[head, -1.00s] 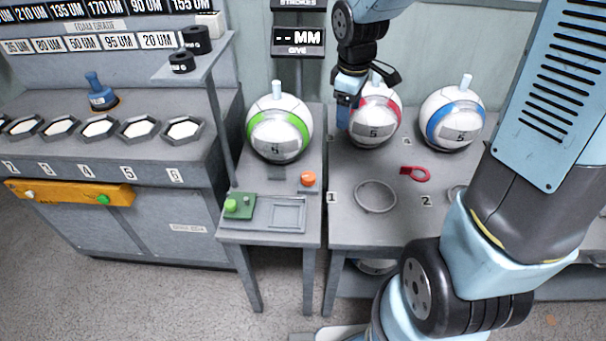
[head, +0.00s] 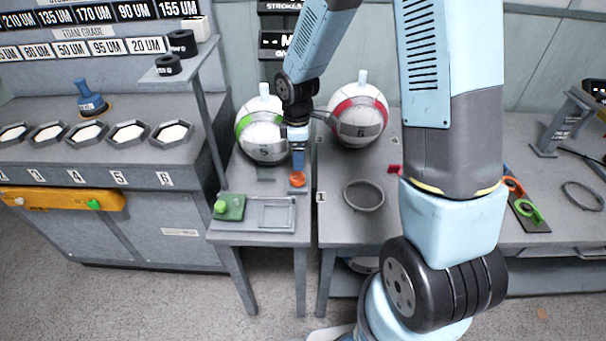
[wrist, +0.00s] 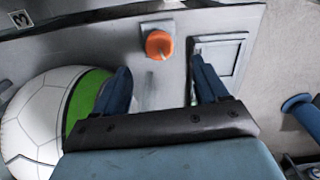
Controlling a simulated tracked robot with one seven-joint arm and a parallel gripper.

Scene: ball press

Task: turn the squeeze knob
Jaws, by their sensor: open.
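An orange round knob (head: 297,179) sits on a small base on the narrow grey stand, in front of the green-banded ball (head: 262,145). No label on it can be read, so I cannot confirm from the picture that it is the squeeze knob. My gripper (head: 298,163) points down just above and behind the knob in the head view. In the wrist view my gripper (wrist: 160,70) is open and empty. The orange knob (wrist: 159,44) lies just beyond the fingertips, roughly midway between them. The fingers look apart from it.
The green-banded ball (wrist: 35,125) is close beside one finger. A green block with a green button (head: 230,207) and a shallow square tray (head: 276,214) are on the stand. A red-banded ball (head: 357,115) and a ring (head: 363,195) are on the bench at right.

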